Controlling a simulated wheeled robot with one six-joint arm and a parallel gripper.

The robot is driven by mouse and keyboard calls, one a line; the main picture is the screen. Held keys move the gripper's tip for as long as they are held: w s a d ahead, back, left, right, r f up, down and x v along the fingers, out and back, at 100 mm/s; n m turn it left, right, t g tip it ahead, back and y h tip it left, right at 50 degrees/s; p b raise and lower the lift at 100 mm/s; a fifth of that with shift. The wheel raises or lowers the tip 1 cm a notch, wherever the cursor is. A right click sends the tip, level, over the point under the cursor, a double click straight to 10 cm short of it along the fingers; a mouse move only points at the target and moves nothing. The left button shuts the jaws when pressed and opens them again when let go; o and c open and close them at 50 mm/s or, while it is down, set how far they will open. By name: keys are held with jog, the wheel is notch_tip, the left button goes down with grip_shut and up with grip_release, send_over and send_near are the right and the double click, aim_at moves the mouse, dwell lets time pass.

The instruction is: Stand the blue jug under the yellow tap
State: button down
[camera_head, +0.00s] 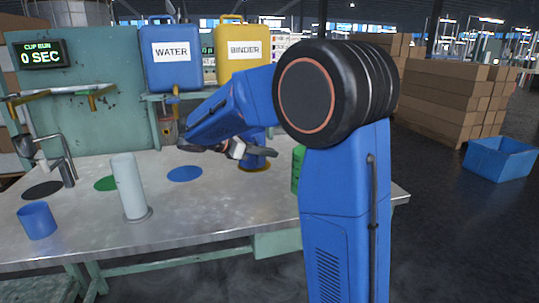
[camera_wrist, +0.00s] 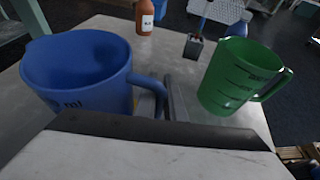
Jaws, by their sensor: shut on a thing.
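The blue jug (camera_head: 252,157) is upright at a yellow spot (camera_head: 254,169) on the bench, below the yellow BINDER tank (camera_head: 243,45). The spot's rim shows around the jug's base; I cannot tell whether the base touches it. My gripper (camera_head: 236,149) is at the jug's handle side. In the wrist view the blue jug (camera_wrist: 80,75) is at the left, and my gripper (camera_wrist: 168,100) is shut on its handle. The tap under the yellow tank is hidden behind my arm.
A green jug (camera_wrist: 240,75) stands close to the right. The blue WATER tank (camera_head: 172,58) hangs left of the yellow one. A blue spot (camera_head: 185,174), a pale cylinder (camera_head: 128,185) and a blue cup (camera_head: 37,221) are on the bench (camera_head: 190,215). An orange bottle (camera_wrist: 145,18) stands farther off.

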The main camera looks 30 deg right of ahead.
jog(key=shift+d+f, duration=0.35)
jog(key=shift+f, duration=0.05)
jog(key=shift+f, duration=0.1)
jog(key=c, duration=1.8)
grip_release()
jog(key=shift+c, duration=0.2)
jog(key=s+v, duration=0.1)
jog(key=v, duration=1.1)
jog(key=shift+w, duration=0.4)
